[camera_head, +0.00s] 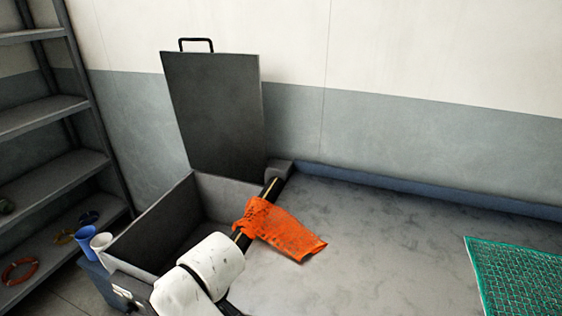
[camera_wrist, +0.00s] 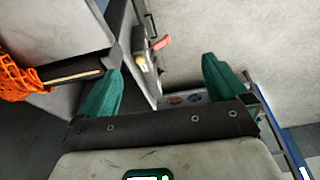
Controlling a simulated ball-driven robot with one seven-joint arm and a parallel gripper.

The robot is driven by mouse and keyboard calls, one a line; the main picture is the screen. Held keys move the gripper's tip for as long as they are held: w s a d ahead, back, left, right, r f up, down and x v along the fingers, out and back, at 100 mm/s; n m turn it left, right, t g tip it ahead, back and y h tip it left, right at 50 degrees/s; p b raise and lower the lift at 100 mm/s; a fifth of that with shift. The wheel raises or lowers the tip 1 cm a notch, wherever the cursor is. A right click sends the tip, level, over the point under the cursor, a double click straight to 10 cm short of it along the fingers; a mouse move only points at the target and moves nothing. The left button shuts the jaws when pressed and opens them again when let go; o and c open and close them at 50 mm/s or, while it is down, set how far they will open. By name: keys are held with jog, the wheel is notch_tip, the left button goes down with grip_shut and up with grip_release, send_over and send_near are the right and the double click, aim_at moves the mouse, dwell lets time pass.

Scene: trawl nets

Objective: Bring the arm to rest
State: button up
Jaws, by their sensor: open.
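My gripper (camera_wrist: 162,65) shows in the wrist view with its two green fingers spread wide and nothing between them. The fingers do not show clearly in the head view, where white links of my arm stand at the lower middle. An orange net (camera_head: 283,229) hangs over a dark bar (camera_head: 271,188) at the edge of an open grey box (camera_head: 149,218). The orange net also shows at the left edge of the wrist view (camera_wrist: 22,82), apart from my gripper.
The box's dark lid (camera_head: 213,115) stands upright. A green net (camera_head: 518,275) lies on the grey worktop (camera_head: 385,255) at right. White and blue cups (camera_head: 101,243) stand left of the box. Shelves (camera_head: 55,178) stand at left. The worktop's middle is clear.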

jog(key=s+d+f+m, duration=0.3)
jog(key=d+f, duration=0.1)
jog(key=d, duration=0.4)
jog(key=s+d+f+m, duration=0.2)
jog(key=d+f, duration=0.1)
jog(key=d, duration=0.5)
jog(key=s+d+f+m, duration=0.3)
jog(key=d+f, duration=0.1)
jog(key=d, duration=0.4)
jog(key=s+d+m+h, duration=0.3)
jog(key=s+d+m, duration=0.3)
jog(key=s+d, duration=1.1)
jog(key=shift+d+f+m, duration=0.25)
jog(key=shift+d+m, duration=0.05)
jog(key=shift+d, duration=0.75)
jog(key=shift+s+a, duration=0.1)
jog(key=shift+s, duration=0.05)
